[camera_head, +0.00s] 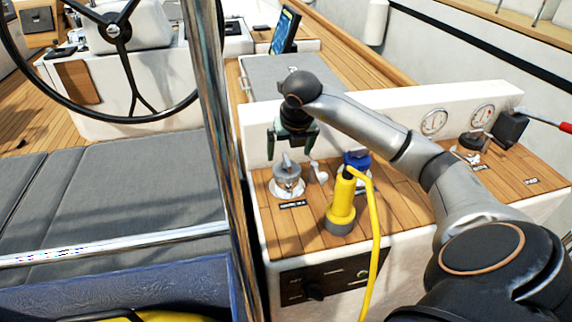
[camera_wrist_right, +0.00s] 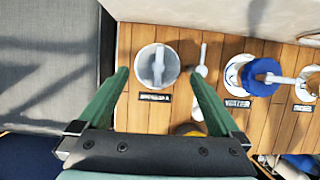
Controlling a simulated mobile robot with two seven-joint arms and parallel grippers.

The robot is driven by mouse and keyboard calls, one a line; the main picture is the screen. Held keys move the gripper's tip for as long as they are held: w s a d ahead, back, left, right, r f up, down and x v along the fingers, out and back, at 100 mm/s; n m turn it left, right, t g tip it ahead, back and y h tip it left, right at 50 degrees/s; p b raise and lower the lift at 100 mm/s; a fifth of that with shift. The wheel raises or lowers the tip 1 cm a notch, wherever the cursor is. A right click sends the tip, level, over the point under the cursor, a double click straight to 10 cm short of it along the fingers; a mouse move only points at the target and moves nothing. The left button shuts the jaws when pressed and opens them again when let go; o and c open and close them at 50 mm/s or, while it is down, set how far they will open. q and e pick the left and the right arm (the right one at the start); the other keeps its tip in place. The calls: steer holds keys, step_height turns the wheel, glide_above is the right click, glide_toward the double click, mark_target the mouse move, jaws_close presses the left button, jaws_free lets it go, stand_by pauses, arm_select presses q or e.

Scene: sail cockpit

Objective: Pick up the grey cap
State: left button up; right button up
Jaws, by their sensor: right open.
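The grey cap (camera_head: 287,178) sits on a wooden-topped white locker, near its left end, with a black label in front of it. It has a raised grip across its top. In the right wrist view the grey cap (camera_wrist_right: 158,66) shows between the fingers' far ends. My right gripper (camera_head: 292,145) is open and empty above the cap, its green fingers pointing down at it. It also shows in the right wrist view (camera_wrist_right: 160,78). No contact with the cap can be seen. My left gripper is in neither view.
A small white fitting (camera_wrist_right: 200,69) stands close to the cap's right. A yellow plug (camera_head: 342,205) with a yellow cable stands upright to the right, with a blue cap (camera_head: 356,160) behind it. A low white wall with gauges (camera_head: 434,122) backs the wooden top.

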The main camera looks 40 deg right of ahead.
mark_target(288, 160)
steer(key=shift+a+x, duration=0.1)
steer(key=shift+x, duration=1.45)
steer(key=shift+a+x, duration=0.15)
steer(key=shift+x, duration=1.4)
steer(key=shift+s, duration=0.1)
steer(key=shift+c, duration=0.4)
steer(key=c, duration=1.2)
